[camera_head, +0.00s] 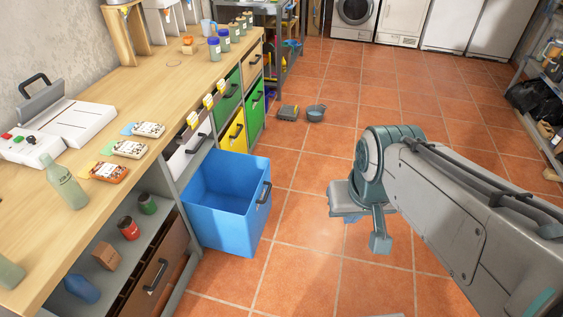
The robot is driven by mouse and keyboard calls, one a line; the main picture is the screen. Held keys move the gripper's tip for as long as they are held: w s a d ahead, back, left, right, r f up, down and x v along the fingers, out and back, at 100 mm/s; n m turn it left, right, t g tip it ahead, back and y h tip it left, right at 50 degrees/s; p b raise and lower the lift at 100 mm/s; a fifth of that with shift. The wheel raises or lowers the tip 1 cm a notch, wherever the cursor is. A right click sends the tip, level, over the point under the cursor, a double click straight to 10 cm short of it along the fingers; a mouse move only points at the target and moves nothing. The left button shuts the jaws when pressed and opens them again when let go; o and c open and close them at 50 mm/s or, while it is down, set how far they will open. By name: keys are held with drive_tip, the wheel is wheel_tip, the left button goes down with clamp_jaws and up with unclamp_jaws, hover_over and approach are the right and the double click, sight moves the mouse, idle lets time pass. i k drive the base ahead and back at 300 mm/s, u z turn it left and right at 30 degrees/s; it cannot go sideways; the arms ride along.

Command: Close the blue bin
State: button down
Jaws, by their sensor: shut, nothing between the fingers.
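The blue bin (222,210) is pulled out from the front of the workbench (165,90), and its open top and empty-looking inside show. Its dark handle (264,192) is on the front face, toward the right. My gripper (380,243) is shut and empty, hanging over the tiled floor to the right of the bin. It is clearly apart from the bin and its handle.
Green bins (229,98) and a yellow bin (235,135) sit flush in the bench beyond the blue one. An open shelf (118,235) with small items is at its near side. A grey pan (316,112) lies on the floor further back. The floor between bin and gripper is clear.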

sight(226, 203)
drive_tip(key=u, duration=0.1)
drive_tip(key=i, duration=1.05)
drive_tip(key=u, duration=0.5)
